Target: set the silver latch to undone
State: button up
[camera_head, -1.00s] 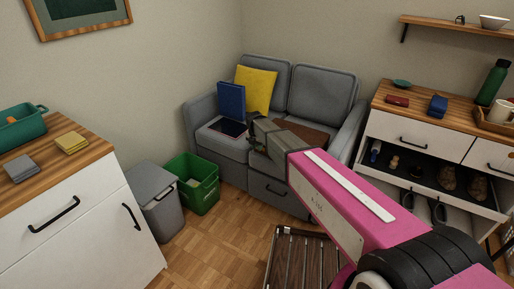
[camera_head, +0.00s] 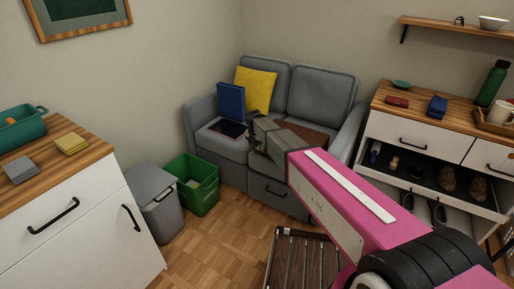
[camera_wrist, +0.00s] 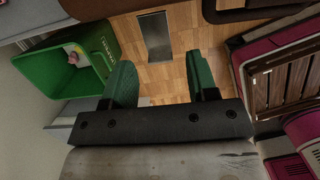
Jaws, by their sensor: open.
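A flat silver-grey plate (camera_wrist: 155,37) shows in the wrist view, beyond and between my fingertips, with floor around it. I cannot tell whether it is the silver latch. My gripper (camera_wrist: 160,62) has two green fingers set wide apart, with nothing between them. In the head view my gripper (camera_head: 263,143) is over the sofa seat, beside a flat brown item (camera_head: 312,134) that my arm partly hides. A dark brown edge (camera_wrist: 95,9) runs along the top of the wrist view. No latch can be made out in the head view.
The grey sofa (camera_head: 320,95) holds a yellow cushion (camera_head: 258,88), a blue book (camera_head: 231,102) and a dark tablet (camera_head: 228,128). A green bin (camera_head: 203,198) and a grey bin (camera_head: 157,208) stand left. A slatted rack (camera_head: 300,262) is below my arm. An open drawer (camera_head: 430,172) is right.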

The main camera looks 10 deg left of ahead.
notch_tip(320, 180, up, 10)
jog(key=s, duration=0.1)
jog(key=shift+s+a+f, duration=0.2)
jog(key=shift+a+f, duration=0.05)
jog(key=s+d+f+m, duration=0.2)
jog(key=s+d+m, duration=0.5)
jog(key=d+m, duration=0.3)
jog(key=s+d+f+m+g, duration=0.1)
jog(key=s+d+m, duration=0.7)
jog(key=d, duration=1)
jog(key=s+d+f+m, duration=0.4)
jog(key=s+d+m, duration=0.4)
jog(key=d+m, duration=0.6)
jog(key=shift+g+y, duration=0.3)
